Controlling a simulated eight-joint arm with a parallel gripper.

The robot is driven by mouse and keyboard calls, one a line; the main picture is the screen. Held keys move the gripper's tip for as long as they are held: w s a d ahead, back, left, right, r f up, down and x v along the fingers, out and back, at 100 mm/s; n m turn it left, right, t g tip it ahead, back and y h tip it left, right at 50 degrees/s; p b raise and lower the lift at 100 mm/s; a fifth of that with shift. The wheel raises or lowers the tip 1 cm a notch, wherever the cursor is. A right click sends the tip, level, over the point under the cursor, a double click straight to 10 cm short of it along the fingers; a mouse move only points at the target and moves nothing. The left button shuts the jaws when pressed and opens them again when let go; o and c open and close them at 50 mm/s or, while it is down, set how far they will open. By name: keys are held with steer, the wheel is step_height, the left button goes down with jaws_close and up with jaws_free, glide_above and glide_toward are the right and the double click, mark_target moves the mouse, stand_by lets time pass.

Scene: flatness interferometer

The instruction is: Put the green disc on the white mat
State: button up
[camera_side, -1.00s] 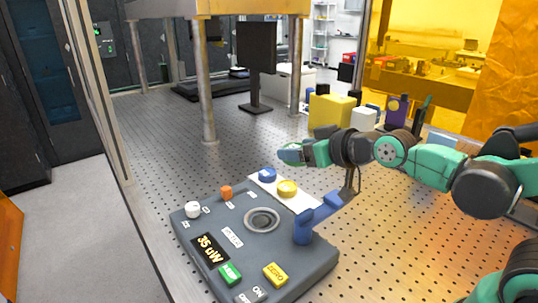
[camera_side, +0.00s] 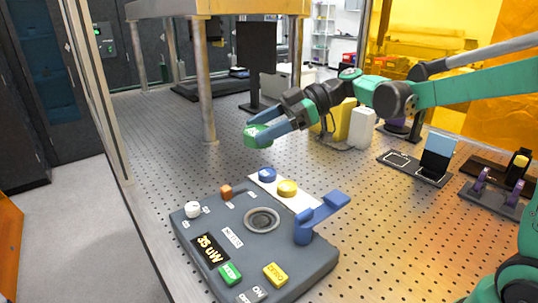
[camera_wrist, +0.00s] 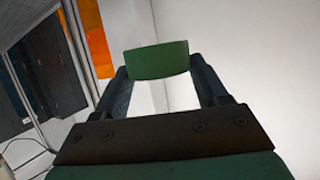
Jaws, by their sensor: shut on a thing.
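My gripper (camera_side: 262,127) is shut on the green disc (camera_side: 257,135) and holds it in the air above the table, behind the white mat. The disc also shows between the two fingers in the wrist view (camera_wrist: 157,61). The white mat (camera_side: 303,203) lies on the perforated table behind the grey control box. A blue disc (camera_side: 267,174) and a yellow disc (camera_side: 287,188) are on the mat. The mat's near side is partly hidden by the control box and its blue lever.
The grey control box (camera_side: 203,224) with buttons, an orange knob (camera_side: 226,191) and a raised blue lever (camera_side: 322,217) stands in front of the mat. A yellow block (camera_side: 342,121) and a white block (camera_side: 362,127) stand behind. A metal post (camera_side: 206,90) rises at the back left.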

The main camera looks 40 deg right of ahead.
mark_target(266, 219)
steer(key=shift+r+n+g+y, duration=0.3)
steer(key=shift+r+n+g, duration=0.7)
steer(key=shift+r+g, duration=0.15)
steer(key=shift+f, duration=0.15)
step_height(266, 219, down, 20)
steer(key=shift+r, duration=0.25)
steer(key=o, duration=1.3)
steer(key=shift+f, duration=0.15)
